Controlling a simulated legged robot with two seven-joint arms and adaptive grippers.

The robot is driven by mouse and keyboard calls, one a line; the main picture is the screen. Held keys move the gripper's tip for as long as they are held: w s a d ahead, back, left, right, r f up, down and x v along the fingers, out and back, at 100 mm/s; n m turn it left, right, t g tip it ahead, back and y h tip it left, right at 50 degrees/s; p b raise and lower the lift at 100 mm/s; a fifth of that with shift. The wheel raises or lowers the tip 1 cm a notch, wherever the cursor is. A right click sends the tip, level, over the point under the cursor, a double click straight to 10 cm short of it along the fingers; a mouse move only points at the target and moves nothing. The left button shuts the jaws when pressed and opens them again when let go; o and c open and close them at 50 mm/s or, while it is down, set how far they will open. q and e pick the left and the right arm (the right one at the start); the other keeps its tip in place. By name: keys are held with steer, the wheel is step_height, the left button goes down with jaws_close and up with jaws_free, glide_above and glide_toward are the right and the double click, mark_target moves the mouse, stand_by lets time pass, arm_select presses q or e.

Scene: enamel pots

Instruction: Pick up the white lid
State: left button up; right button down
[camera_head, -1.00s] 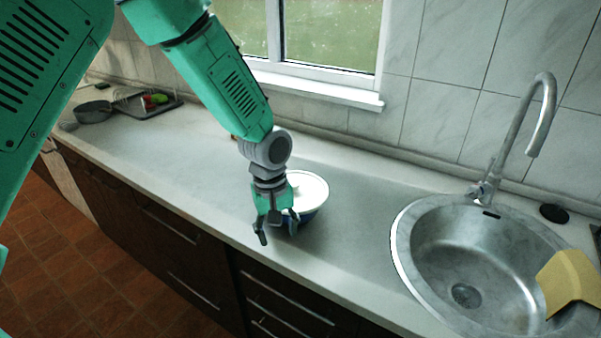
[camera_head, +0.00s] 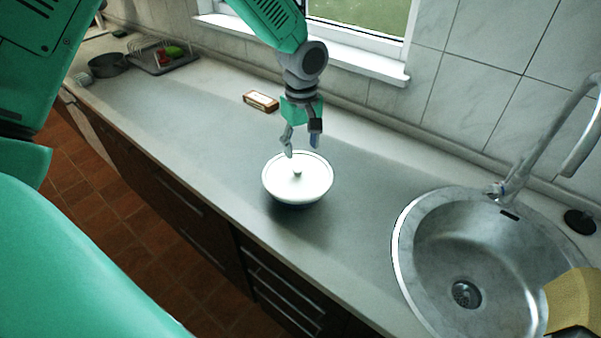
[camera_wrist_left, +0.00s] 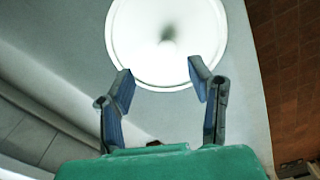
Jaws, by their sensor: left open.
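The white lid (camera_head: 312,183) is round with a small knob on top and sits on a pot on the counter; the pot is mostly hidden under it. In the left wrist view the white lid (camera_wrist_left: 148,48) fills the top middle, its knob a blurred grey spot. My left gripper (camera_head: 302,150) is open and empty, just behind the lid and apart from its knob in the head view. In the left wrist view its fingers (camera_wrist_left: 160,78) are spread, with the tips over the lid's near edge. My right gripper is not in view.
A small brown-and-white box (camera_head: 261,101) lies behind the lid near the wall. A round metal sink (camera_head: 408,262) with a tap (camera_head: 527,170) is at the right, a yellow thing (camera_head: 574,300) at its edge. A dish rack (camera_head: 183,68) and a grey pan (camera_head: 108,66) stand far left.

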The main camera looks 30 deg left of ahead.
mark_target(298, 168)
arm_select(q)
steer(key=shift+w+a+f, duration=0.1)
steer(key=shift+w+f, duration=0.05)
steer(key=shift+f, duration=0.4)
steer(key=shift+w+a+f, duration=0.1)
steer(key=shift+f, duration=0.45)
steer(key=shift+s+a+f, duration=0.1)
steer(key=shift+a+f, duration=0.05)
steer(key=shift+f, duration=0.1)
steer(key=f, duration=0.2)
steer(key=s+f+p, duration=0.1)
steer(key=f, duration=0.1)
steer(key=shift+a+f, duration=0.1)
steer(key=shift+w+f, duration=0.15)
steer(key=shift+f, duration=0.1)
steer(key=shift+d+r, duration=0.1)
steer(key=shift+d, duration=0.1)
steer(key=c, duration=1.1)
steer(key=shift+a, duration=0.1)
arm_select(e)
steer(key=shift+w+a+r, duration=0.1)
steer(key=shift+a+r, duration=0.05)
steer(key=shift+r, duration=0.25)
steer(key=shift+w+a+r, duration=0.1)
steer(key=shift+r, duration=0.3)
